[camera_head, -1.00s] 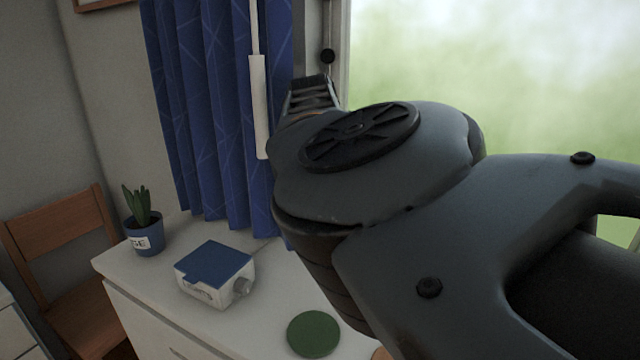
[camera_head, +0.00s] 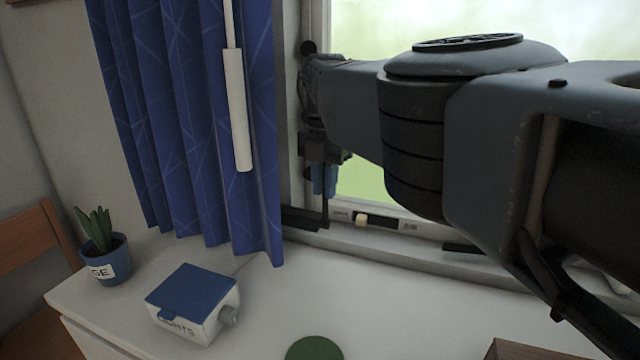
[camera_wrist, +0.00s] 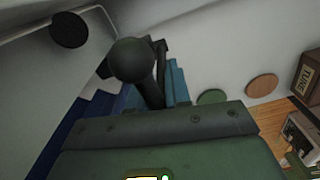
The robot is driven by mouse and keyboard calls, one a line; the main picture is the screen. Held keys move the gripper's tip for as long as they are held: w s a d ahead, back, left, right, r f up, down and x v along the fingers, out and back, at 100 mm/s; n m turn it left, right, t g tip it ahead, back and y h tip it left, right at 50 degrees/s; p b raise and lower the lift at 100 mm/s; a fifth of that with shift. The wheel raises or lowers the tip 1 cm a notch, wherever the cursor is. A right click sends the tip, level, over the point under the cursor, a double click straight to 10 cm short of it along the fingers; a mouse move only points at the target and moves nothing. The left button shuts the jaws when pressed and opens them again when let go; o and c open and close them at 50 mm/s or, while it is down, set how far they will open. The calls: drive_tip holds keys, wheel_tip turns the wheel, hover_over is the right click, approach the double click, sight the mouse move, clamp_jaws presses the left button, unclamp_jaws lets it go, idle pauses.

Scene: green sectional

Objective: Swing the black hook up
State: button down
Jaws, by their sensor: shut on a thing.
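The black hook (camera_head: 303,219) is low on the left side of the window frame. A dark bar runs sideways there, with a thin upright part rising toward my gripper (camera_head: 324,180). My gripper points down in front of the frame, its blue fingertips shut on the hook. In the wrist view, a dark stem with a round ball end (camera_wrist: 131,60) rises between the blue fingers. The fingers hide part of the hook, so its exact angle is hard to tell.
A blue curtain (camera_head: 190,120) and white rod (camera_head: 237,110) hang left of the frame. Below, the white top (camera_head: 265,300) holds a blue-lidded box (camera_head: 192,305), a potted plant (camera_head: 103,258) and a green disc (camera_head: 314,348).

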drive_tip(key=shift+d+f, duration=0.3)
drive_tip(key=shift+d, duration=0.1)
drive_tip(key=c, duration=1.3)
unclamp_jaws()
drive_tip(key=shift+o, duration=0.8)
drive_tip(key=shift+r, duration=0.1)
drive_tip(key=shift+a, duration=0.1)
drive_tip(key=shift+a+r, duration=0.1)
drive_tip(key=shift+r, duration=0.1)
drive_tip(key=shift+r, duration=0.2)
wheel_tip(320, 180, up, 6)
drive_tip(key=shift+w+r+p, duration=0.1)
drive_tip(key=shift+p, duration=0.85)
drive_tip(key=shift+r+p, duration=0.45)
drive_tip(key=shift+p, duration=0.4)
